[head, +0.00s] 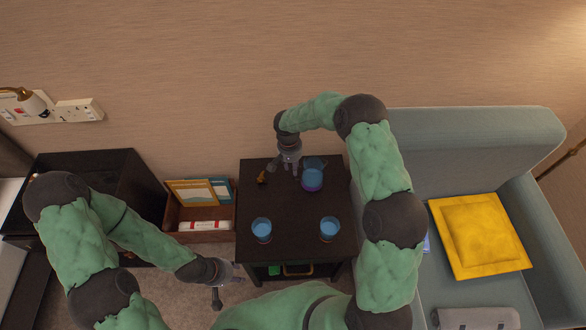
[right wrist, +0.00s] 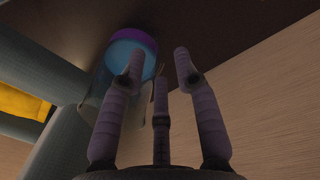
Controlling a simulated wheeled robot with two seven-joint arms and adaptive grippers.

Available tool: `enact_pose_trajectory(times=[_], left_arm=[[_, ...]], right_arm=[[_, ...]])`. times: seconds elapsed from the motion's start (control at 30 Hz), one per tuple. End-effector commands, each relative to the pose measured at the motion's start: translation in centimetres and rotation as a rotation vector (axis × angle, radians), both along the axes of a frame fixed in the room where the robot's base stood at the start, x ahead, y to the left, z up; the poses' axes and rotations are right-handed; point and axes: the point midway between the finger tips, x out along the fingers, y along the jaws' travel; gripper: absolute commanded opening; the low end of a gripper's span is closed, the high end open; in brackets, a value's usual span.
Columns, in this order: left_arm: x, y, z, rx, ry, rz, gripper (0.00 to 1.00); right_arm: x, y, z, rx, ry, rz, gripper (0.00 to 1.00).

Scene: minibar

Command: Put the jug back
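The jug (head: 312,180) holds blue liquid, has a purple band, and stands upright on the dark table (head: 295,205) towards its back right. My right gripper (head: 288,167) is just left of the jug, over the table's back part. In the right wrist view its fingers (right wrist: 160,70) are spread and empty. The jug (right wrist: 132,52) shows there at upper left, partly behind the left finger; I cannot tell whether they touch. My left gripper (head: 228,284) is low, left of the table's front, with fingers apart and nothing visible between them.
Two glasses of blue liquid, left (head: 261,230) and right (head: 329,229), stand near the table's front. A small brown-gold item (head: 262,177) lies at back left. A box (head: 172,214) is left of the table, a sofa (head: 470,135) right. The table's middle is clear.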

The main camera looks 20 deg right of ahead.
Motion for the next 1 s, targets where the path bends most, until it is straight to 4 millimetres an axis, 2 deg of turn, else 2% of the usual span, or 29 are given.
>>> enact_pose_trajectory(times=[0.03,0.1,0.4,0.6,1.0], left_arm=[[0.0,0.0,0.8,0.000,0.000,0.000,0.40],[0.0,0.0,1.3,0.000,0.000,0.000,0.40],[0.0,0.0,2.8,0.000,0.000,0.000,0.40],[0.0,0.0,3.1,0.000,0.000,0.000,0.40],[0.0,0.0,3.0,0.000,0.000,0.000,0.40]], right_arm=[[0.1,0.1,1.5,0.000,-0.002,0.000,0.32],[0.2,0.2,3.0,0.000,-0.004,0.001,0.32],[0.3,0.6,7.9,0.000,-0.002,0.001,0.32],[0.3,0.7,8.9,0.000,0.001,0.001,0.32],[0.2,0.7,8.9,0.000,0.001,0.001,0.32]])
